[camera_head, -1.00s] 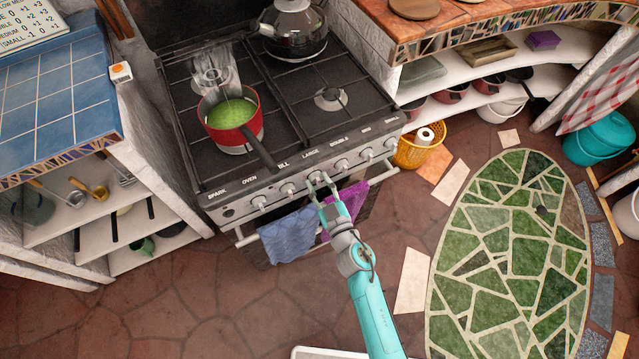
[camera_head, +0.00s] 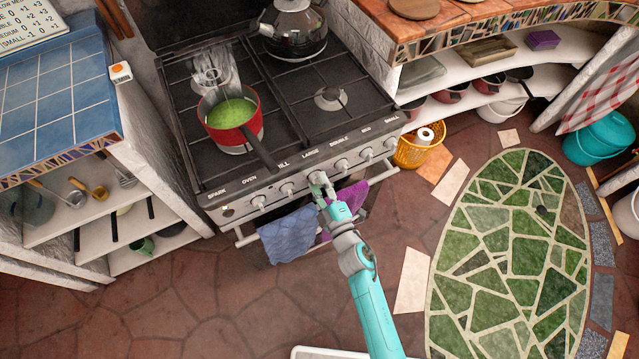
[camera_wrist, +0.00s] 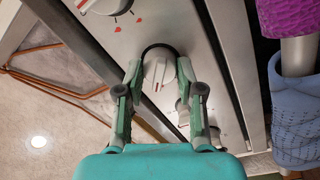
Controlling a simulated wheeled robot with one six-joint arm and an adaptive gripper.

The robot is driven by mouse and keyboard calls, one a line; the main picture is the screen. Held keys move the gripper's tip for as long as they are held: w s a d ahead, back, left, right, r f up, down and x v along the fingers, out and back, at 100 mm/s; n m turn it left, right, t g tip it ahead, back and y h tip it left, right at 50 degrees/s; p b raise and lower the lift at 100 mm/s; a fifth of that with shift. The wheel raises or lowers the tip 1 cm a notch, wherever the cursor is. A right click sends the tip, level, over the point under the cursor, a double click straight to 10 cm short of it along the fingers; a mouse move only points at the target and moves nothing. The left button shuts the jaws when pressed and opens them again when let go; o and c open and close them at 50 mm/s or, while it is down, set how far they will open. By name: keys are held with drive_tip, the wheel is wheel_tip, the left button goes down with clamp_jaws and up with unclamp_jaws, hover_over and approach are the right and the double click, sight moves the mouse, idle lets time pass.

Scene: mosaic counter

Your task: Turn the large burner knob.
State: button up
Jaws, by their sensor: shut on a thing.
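The large burner knob (camera_head: 317,177) is on the stove's front panel, below the "LARGE" label. In the wrist view the white knob (camera_wrist: 158,73) sits in a dark ring, with its raised grip between my fingertips. My gripper (camera_head: 321,186) is shut on the knob, one finger on each side; it also shows in the wrist view (camera_wrist: 159,76). The fingers partly cover the knob in the head view.
Other knobs (camera_head: 288,190) flank it closely. A blue towel (camera_head: 288,236) and a purple towel (camera_head: 352,197) hang on the rail (camera_head: 246,239) below. A red pot (camera_head: 220,137) of green food stands on the stove, its handle pointing toward the panel. A kettle (camera_head: 293,33) stands behind.

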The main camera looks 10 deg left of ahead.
drive_tip(key=shift+n, duration=0.9)
drive_tip(key=o, duration=1.2)
drive_tip(key=shift+c, duration=0.2)
drive_tip(key=v, duration=1.2)
clamp_jaws()
